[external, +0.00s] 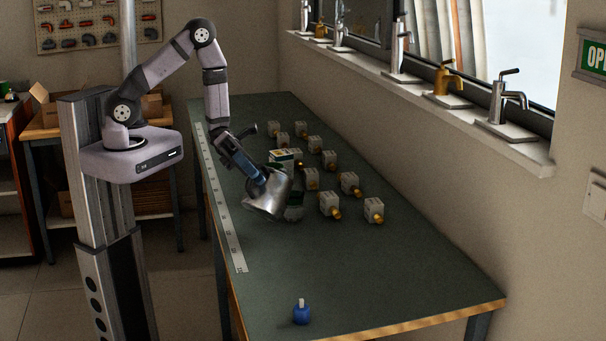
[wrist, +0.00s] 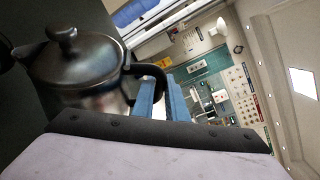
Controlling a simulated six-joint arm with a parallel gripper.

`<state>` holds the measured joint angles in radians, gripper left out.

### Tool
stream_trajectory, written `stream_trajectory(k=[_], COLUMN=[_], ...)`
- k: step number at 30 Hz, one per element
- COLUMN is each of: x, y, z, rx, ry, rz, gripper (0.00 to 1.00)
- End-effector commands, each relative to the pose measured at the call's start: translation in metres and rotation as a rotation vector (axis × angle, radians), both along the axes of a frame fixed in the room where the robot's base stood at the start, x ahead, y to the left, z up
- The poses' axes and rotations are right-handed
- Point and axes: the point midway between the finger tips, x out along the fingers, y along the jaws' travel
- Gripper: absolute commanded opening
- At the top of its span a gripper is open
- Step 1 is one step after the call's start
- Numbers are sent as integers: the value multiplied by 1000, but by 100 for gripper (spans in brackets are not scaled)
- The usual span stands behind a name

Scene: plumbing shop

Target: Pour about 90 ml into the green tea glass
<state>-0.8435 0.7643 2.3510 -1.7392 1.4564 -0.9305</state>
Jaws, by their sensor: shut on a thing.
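A metal teapot (external: 266,197) hangs tilted from my gripper (external: 262,177) above the bench in the external view. In the wrist view the teapot (wrist: 85,70) shows its knobbed lid and black handle, and the blue fingers of my gripper (wrist: 163,98) are shut on that handle. A small glass with a dark green tint (external: 294,207) stands on the bench just right of the teapot, partly hidden by it. It looks like the green tea glass. Its contents and any stream of liquid cannot be made out.
Several white boxes with brass fittings (external: 329,204) stand in rows behind and right of the teapot. A green and white box (external: 286,158) stands behind it. A ruler strip (external: 222,205) runs along the left edge. A blue bottle (external: 301,312) stands near the front; the right front is clear.

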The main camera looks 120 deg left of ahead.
Motion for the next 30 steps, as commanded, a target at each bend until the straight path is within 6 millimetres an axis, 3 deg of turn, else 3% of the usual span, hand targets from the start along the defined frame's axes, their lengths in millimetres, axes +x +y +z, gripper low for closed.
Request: stream_trajectory(k=[22,30], x=[0,0], y=[0,-5], z=[1,-8], rx=[0,49], ry=[-2,-8], rz=[1,1], gripper=[0,0])
